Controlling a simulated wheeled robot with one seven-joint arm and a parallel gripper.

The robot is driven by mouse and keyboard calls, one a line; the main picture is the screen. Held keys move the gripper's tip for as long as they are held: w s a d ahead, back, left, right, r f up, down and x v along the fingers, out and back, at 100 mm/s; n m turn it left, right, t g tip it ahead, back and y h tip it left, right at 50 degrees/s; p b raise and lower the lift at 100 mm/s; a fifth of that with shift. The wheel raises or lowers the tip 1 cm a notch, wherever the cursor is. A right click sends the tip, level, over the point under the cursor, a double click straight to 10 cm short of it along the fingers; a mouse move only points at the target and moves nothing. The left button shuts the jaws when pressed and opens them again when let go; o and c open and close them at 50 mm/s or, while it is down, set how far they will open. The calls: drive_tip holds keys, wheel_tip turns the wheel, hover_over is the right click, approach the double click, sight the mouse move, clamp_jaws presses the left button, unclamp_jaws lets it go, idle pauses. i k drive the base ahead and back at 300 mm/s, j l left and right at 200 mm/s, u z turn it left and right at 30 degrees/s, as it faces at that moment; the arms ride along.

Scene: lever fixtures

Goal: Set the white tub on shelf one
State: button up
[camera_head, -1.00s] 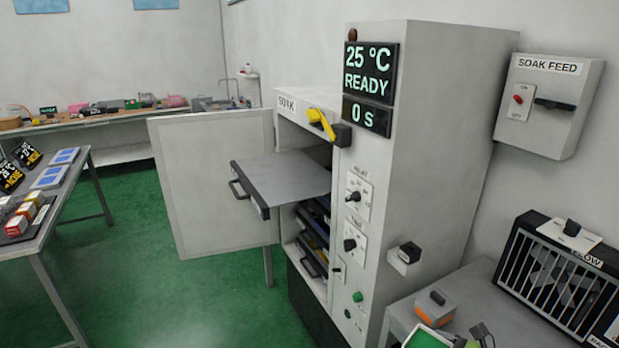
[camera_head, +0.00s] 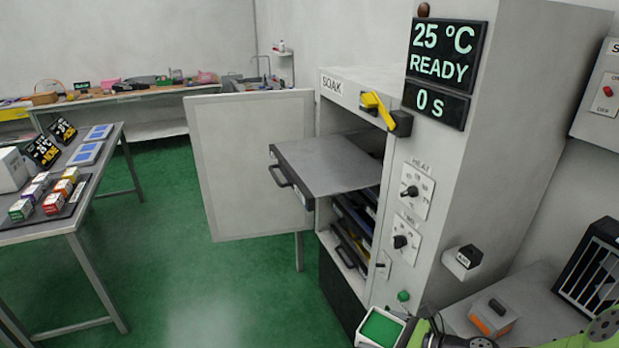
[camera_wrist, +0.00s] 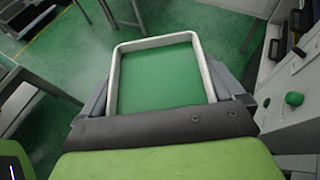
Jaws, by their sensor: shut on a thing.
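The white tub (camera_wrist: 150,42), with a white rim and a flat green inside, is between the fingers of my gripper (camera_wrist: 163,95) in the wrist view. My gripper is shut on it. In the head view the tub (camera_head: 363,338) is at the bottom edge, partly cut off, in front of the cabinet and lower than its open shelf. The SOAK cabinet (camera_head: 480,190) has its door (camera_head: 250,150) swung open to the left. Its top shelf (camera_head: 325,163) is pulled out and bare. Shelf numbers are not readable.
Other shelves (camera_head: 350,245) sit inside the cabinet below the pulled-out one. A bench (camera_head: 540,300) with an orange-grey box (camera_head: 493,315) is at the right. A table (camera_head: 75,222) with small boxes stands at the left. Green floor between is clear.

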sight(315, 161)
drive_tip(key=i+j, duration=0.65)
drive_tip(key=j, duration=0.15)
drive_tip(key=i+j+u, duration=0.1)
drive_tip(key=i+j, duration=0.55)
drive_tip(key=j, duration=0.1)
